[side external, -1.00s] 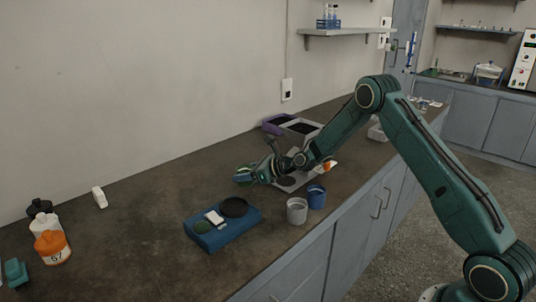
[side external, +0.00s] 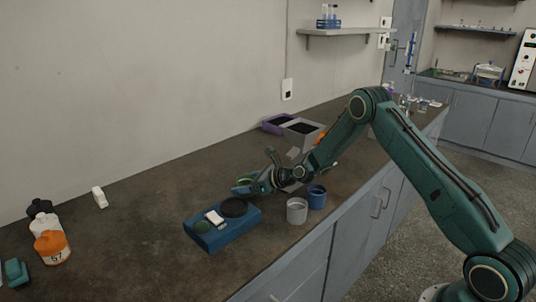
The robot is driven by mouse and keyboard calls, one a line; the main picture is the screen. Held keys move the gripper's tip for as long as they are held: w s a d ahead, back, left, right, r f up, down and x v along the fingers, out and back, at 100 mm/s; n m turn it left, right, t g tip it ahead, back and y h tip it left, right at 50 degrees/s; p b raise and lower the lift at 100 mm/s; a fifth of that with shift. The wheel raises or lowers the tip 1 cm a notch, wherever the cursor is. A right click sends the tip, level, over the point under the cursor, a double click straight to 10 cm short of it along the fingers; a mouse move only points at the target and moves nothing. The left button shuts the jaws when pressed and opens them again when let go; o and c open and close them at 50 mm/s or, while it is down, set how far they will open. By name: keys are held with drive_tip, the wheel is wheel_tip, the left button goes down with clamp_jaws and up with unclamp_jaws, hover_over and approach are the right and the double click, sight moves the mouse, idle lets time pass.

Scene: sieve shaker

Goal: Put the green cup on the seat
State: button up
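My gripper (side external: 246,186) reaches in from the right, low over the bench, just behind the blue device (side external: 212,238). A small green form at its fingertips looks like the green cup (side external: 241,182), held between the fingers; the fingers partly hide it. The device's top carries a round black plate (side external: 234,206), which looks like the seat, a white panel (side external: 214,217) and a dark green disc (side external: 202,227). The gripper is above and behind the black plate, apart from it as far as I can see.
A grey cup (side external: 297,211) and a blue cup (side external: 317,197) stand upright near the bench's front edge, right of the device. A grey bin (side external: 303,126) and a purple tray (side external: 272,124) stand behind the arm. Bottles (side external: 51,247) are at far left. The bench between is clear.

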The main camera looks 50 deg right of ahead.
drive_tip(key=shift+r, duration=0.15)
drive_tip(key=shift+v, duration=0.8)
drive_tip(key=v, duration=1)
drive_tip(key=shift+s+d+r, duration=0.1)
drive_tip(key=shift+s+d, duration=0.05)
